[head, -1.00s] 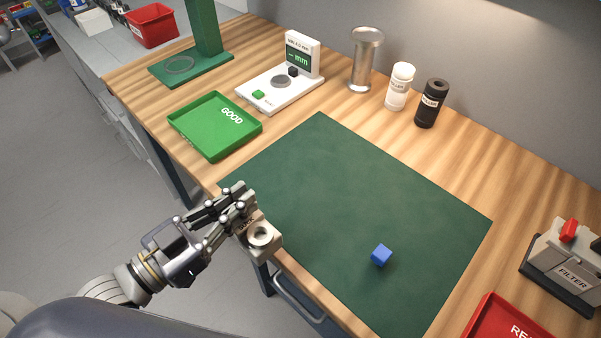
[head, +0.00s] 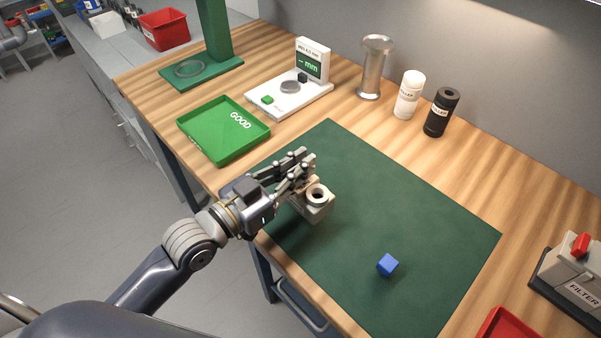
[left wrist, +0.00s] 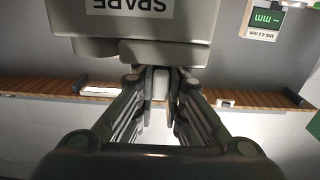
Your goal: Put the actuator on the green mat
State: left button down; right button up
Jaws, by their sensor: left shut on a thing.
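The actuator (head: 318,204) is a beige block with a round, dark-centred port on top. In the left wrist view the held actuator (left wrist: 135,45) fills the top and bears an upside-down "SPARE" label. My left gripper (head: 306,180) is shut on it, with the fingers on its far left side. The green mat (head: 400,210) lies flat on the wooden bench. The actuator is over the left part of the mat; I cannot tell whether it touches the mat. My right gripper is not in view.
A green "GOOD" tray (head: 222,140) and a white gauge (head: 290,100) stand beyond the mat. A metal cylinder (head: 374,68), white bottle (head: 409,95), black bottle (head: 440,112), filter box (head: 575,275) and red tray (head: 508,328) surround it.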

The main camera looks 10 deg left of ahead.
pick_arm(q)
jog(key=shift+w+d+r, duration=0.1)
jog(key=shift+w+d, duration=0.05)
jog(key=shift+w, duration=0.05)
jog(key=shift+f, duration=1.75)
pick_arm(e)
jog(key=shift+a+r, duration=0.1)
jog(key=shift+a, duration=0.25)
pick_arm(q)
jog(key=shift+f, duration=0.1)
jog(key=c, duration=1.7)
grip_release()
jog(key=shift+f, duration=0.15)
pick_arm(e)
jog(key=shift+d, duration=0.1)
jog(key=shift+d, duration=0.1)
